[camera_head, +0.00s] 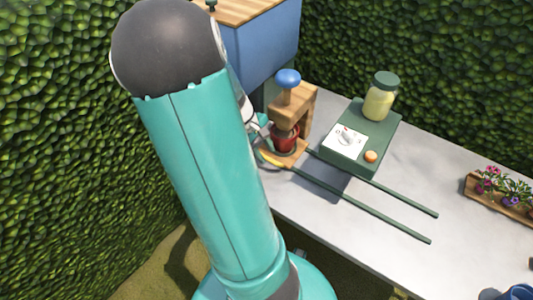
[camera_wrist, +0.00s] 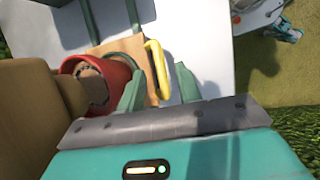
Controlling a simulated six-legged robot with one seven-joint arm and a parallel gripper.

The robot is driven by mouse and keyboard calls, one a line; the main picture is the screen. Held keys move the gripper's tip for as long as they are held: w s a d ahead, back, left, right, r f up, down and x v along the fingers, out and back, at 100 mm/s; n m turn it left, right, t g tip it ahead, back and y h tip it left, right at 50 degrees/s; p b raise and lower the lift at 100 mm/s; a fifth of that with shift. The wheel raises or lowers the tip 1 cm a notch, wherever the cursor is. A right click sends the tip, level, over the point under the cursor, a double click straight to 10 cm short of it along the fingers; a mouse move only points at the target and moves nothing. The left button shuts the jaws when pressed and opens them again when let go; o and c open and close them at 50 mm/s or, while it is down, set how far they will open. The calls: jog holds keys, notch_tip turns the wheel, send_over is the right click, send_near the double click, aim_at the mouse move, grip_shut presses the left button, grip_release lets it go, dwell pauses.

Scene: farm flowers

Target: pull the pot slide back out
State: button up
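The pot slide is a wooden board (camera_wrist: 128,48) with a yellow handle (camera_wrist: 156,65) on its edge. In the head view the yellow handle (camera_head: 270,160) shows at the front left of the slide, beside my arm. A red pot (camera_head: 285,138) with brown filling sits on the slide under the wooden press (camera_head: 303,105) with its blue knob (camera_head: 288,78). The pot (camera_wrist: 118,72) is also left of my fingers in the wrist view. My gripper (camera_wrist: 159,70) is open, with the handle between its two green fingers and a gap on each side. My arm partly hides the gripper in the head view.
Two dark green rails (camera_head: 385,214) run right from the press across the grey table (camera_head: 440,165). Behind them stands a green box (camera_head: 366,135) with a dial, orange button and jar (camera_head: 381,98). A flower tray (camera_head: 490,199) is at right; a blue cabinet (camera_head: 262,45) is behind.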

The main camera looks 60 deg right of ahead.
jog(key=shift+x, duration=0.9)
grip_shut()
